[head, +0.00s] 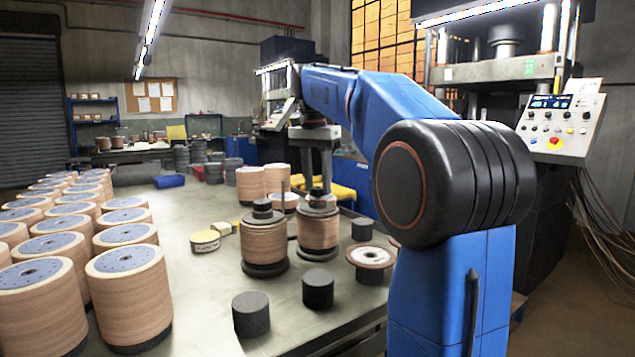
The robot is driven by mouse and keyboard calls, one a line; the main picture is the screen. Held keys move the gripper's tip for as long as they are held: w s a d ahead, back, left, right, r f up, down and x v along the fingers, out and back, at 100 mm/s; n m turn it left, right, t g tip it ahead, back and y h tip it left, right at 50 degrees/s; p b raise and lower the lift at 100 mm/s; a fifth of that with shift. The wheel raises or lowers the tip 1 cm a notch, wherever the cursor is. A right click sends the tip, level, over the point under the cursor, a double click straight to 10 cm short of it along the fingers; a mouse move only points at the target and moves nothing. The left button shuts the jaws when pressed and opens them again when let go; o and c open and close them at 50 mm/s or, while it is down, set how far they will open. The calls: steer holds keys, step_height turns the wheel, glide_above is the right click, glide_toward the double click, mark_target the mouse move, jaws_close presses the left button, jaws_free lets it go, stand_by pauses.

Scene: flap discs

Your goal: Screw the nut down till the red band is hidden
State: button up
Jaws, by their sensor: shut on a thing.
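My gripper (317,184) reaches down from the far end of my blue arm, onto the top of a stack of tan flap discs (319,232). It is shut on the dark nut (317,193) at the top of that stack. The stack stands upright on a dark round base on the table. The fingers and the nut are small and dark here, and I cannot make out a red band. A similar stack (264,240) with a dark nut on top (262,207) stands just left of it.
The table (200,290) carries rows of tan disc stacks (127,290) at left. Dark cylinders (251,314) and a flanged spool (371,257) stand in front. A yellow-labelled tin (205,241) lies left of the stacks. A control panel (562,120) is at right.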

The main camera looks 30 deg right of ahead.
steer(key=shift+f, duration=0.15)
steer(key=o, duration=1.1)
steer(key=r, duration=0.4)
steer(key=a+r, duration=0.1)
steer(key=r, duration=0.6)
steer(key=shift+s+a+r, duration=0.15)
steer(key=shift+s+r, duration=0.1)
steer(key=shift+r, duration=0.15)
